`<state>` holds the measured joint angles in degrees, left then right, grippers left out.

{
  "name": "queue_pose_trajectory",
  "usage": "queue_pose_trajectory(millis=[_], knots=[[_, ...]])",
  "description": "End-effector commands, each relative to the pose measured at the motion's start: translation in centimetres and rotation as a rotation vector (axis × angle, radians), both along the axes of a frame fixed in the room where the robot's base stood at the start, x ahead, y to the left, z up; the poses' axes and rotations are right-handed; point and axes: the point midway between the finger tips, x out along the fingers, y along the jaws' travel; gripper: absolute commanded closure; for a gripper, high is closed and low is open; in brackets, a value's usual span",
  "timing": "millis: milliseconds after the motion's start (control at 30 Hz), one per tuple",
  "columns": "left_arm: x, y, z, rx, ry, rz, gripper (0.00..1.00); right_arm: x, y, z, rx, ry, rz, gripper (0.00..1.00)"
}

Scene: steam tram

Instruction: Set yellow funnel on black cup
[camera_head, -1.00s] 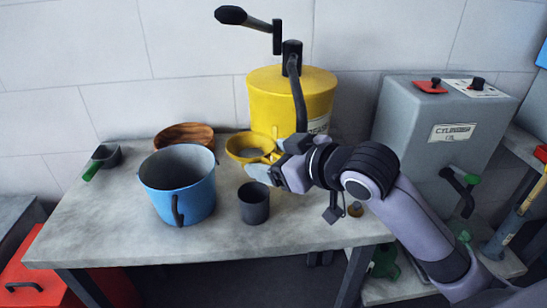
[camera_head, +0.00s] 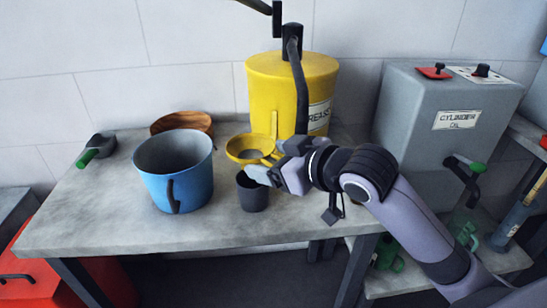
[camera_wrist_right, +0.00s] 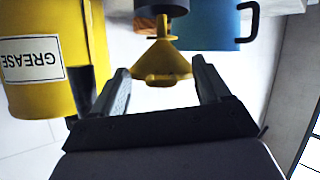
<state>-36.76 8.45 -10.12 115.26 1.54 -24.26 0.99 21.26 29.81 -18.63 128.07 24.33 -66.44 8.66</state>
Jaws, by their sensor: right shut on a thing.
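The yellow funnel (camera_head: 234,149) is held by its edge in my right gripper (camera_head: 263,168), wide mouth up, in front of the yellow grease drum. In the right wrist view the funnel (camera_wrist_right: 163,62) shows between the two fingers (camera_wrist_right: 162,88), and its narrow spout points toward the black cup (camera_wrist_right: 168,6) at the top edge. The black cup (camera_head: 253,197) stands upright on the table, just below the funnel in the head view. Funnel and cup look apart; the exact gap is hard to tell. The fingers partly cover the cup's rim. My left gripper is not in view.
A blue pot (camera_head: 180,182) stands left of the cup, with a wooden bowl (camera_head: 183,122) behind it. The yellow grease drum (camera_head: 270,88) with its crank stands behind the funnel. A grey cylinder oil tank (camera_head: 408,130) is at right. The front left of the table (camera_head: 100,222) is clear.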

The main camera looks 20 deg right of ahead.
Motion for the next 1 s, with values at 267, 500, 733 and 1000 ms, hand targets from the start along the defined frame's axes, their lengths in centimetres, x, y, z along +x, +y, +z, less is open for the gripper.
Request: queue_pose_trajectory(millis=[267, 500, 733, 1000], knots=[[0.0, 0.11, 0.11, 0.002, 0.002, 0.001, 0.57, -0.01, -0.02, 0.11, 0.0, -0.001, 0.0, 0.54], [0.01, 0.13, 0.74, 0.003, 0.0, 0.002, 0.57, -0.06, -0.08, 0.2, -0.001, -0.001, -0.001, 0.54], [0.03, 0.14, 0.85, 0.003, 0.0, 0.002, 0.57, -0.08, -0.09, 0.1, -0.001, -0.002, 0.0, 0.54], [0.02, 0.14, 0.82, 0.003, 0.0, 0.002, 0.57, -0.08, -0.09, 0.1, 0.0, -0.001, -0.001, 0.54]])
